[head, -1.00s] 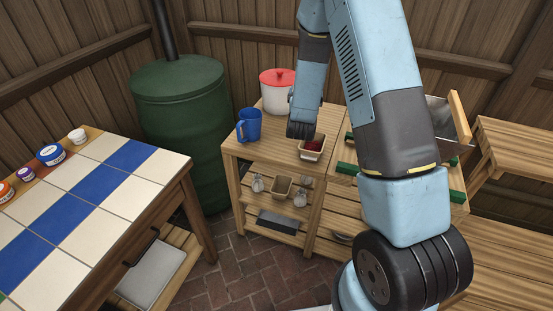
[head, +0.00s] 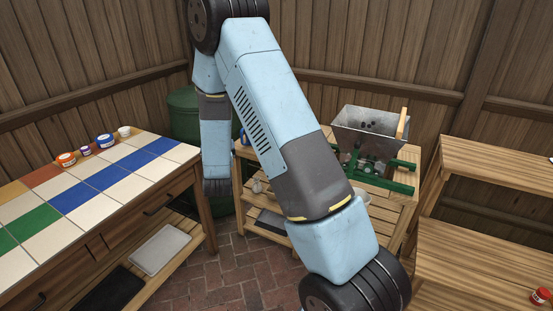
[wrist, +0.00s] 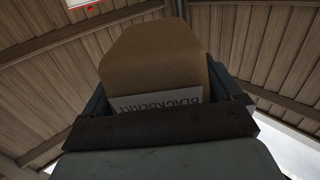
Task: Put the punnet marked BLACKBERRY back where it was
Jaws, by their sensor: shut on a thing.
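My gripper (head: 217,187) hangs to the left of the wooden stand and in front of the green barrel in the head view, its jaws pointing down. In the wrist view it is shut on a tan punnet (wrist: 155,60). The punnet's white label (wrist: 160,103) reads BLACKBERRY, upside down and partly covered by the dark gripper bar. The punnet's contents are not visible there. In the head view the punnet itself cannot be made out.
The tiled table (head: 105,182) is at left, with several small jars along its back edge. The wooden stand (head: 385,205) bears a metal hopper on a green frame (head: 375,125). My arm hides much of the stand. Wooden shelves (head: 490,165) stand at right.

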